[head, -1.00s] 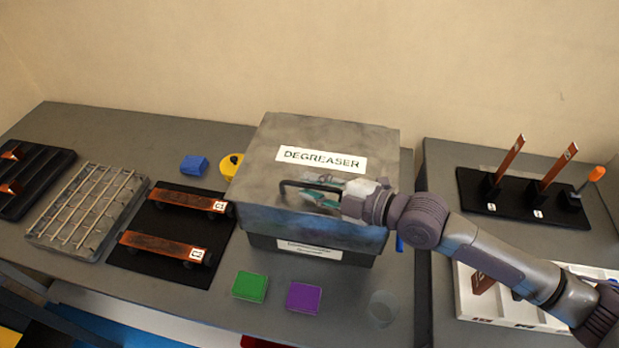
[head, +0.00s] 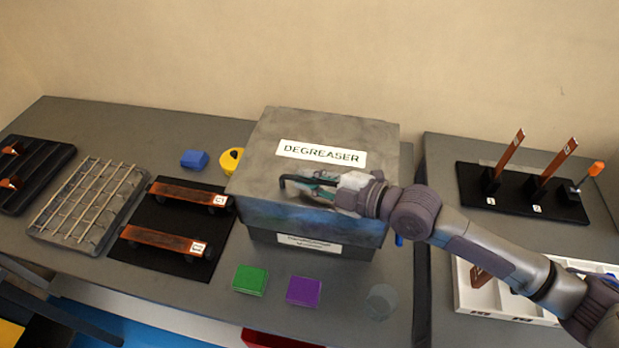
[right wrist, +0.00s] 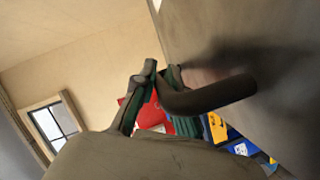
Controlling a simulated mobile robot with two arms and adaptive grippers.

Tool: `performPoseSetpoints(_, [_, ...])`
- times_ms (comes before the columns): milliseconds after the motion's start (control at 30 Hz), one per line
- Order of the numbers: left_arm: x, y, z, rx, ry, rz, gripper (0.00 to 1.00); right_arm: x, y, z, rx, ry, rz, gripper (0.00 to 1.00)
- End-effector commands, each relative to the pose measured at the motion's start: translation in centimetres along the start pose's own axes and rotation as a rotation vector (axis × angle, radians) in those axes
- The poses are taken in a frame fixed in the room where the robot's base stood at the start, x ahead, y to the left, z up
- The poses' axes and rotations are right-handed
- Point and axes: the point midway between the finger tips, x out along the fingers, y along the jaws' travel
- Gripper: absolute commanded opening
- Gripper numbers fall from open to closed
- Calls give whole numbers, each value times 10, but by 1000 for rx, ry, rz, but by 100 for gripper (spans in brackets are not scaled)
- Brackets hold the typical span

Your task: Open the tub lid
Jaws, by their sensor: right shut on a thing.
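The tub (head: 310,244) is a grey box on the bench in the middle of the head view. Its grey lid (head: 340,133), labelled DEGREASER, sits on top and looks closed. A black bar handle (head: 284,184) stands out from the lid on the near side. My right gripper (head: 325,184) reaches in from the right and is shut on this handle. In the right wrist view, the dark handle (right wrist: 215,96) runs between the green-edged fingers (right wrist: 162,75). Part of the handle is hidden by the gripper. My left gripper is not in view.
Left of the tub are a blue block (head: 194,159), a yellow round thing (head: 229,162) and a black mat (head: 160,225) with copper bars. Green (head: 250,280) and purple (head: 303,291) blocks lie in front. A black stand (head: 515,203) with upright copper bars is right.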

Motion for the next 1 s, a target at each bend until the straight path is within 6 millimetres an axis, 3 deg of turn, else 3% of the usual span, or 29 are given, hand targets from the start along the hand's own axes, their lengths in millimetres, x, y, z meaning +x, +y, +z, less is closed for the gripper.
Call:
performPoseSetpoints(167, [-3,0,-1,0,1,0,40,-2,10,-5,28,1,-11,0])
performPoseSetpoints(367, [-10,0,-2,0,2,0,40,-6,38,-16,120,2,-48,0])
performPoseSetpoints(667, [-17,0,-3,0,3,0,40,-11,105,-28,366,3,-147,0])
performPoseSetpoints(1000, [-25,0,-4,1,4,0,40,-6,188,-18,673,6,-271,0])
